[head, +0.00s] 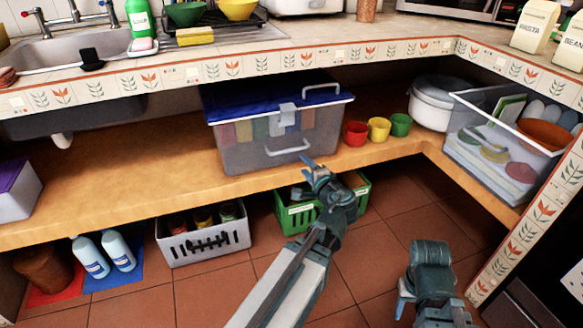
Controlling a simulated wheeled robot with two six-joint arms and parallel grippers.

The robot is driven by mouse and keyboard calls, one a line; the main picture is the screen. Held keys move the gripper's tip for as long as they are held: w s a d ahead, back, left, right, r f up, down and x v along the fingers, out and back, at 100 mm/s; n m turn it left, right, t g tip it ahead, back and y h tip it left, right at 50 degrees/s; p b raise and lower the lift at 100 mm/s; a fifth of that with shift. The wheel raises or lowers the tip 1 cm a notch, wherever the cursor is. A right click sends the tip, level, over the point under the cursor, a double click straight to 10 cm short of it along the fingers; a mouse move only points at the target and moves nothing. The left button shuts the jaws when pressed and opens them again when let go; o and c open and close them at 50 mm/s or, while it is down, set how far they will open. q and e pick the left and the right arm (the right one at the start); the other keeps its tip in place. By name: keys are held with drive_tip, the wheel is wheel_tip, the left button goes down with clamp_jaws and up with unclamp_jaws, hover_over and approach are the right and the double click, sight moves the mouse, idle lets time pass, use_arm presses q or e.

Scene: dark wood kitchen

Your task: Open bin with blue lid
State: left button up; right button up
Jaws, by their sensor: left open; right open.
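The clear bin (240,157) with a blue lid (255,97) stands on the wooden shelf under the counter. The lid lies down over the bin, with a grey latch (287,112) at its front and a light handle on top at the right. Another light handle (288,149) is on the bin's front wall. Colored contents show through the wall. My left gripper (312,163) is open and empty, just in front of the bin's lower right front. My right gripper (402,298) is open, low and to the right, far from the bin; its fingers are partly hidden.
Red, yellow and green cups (378,129) stand right of the bin, before a white pot (435,104). A clear dish crate (475,153) is farther right. The counter edge (230,68) overhangs above. Below are a grey basket (200,247) and green basket (295,214).

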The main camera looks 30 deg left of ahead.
sight(291, 151)
use_arm(q)
drive_tip(key=shift+w+a+f, duration=0.1)
drive_tip(key=shift+f, duration=0.1)
use_arm(e)
drive_tip(key=shift+s+f, duration=0.1)
drive_tip(key=shift+f, duration=0.35)
use_arm(q)
drive_tip(key=b+x, duration=0.3)
drive_tip(key=x, duration=1)
drive_tip(key=shift+w+a+r, duration=0.1)
drive_tip(key=shift+w+a, duration=0.2)
drive_tip(key=shift+w, duration=0.05)
use_arm(e)
wheel_tip(291, 151, down, 3)
drive_tip(key=shift+r, duration=0.1)
use_arm(q)
drive_tip(key=shift+c, duration=0.2)
clamp_jaws()
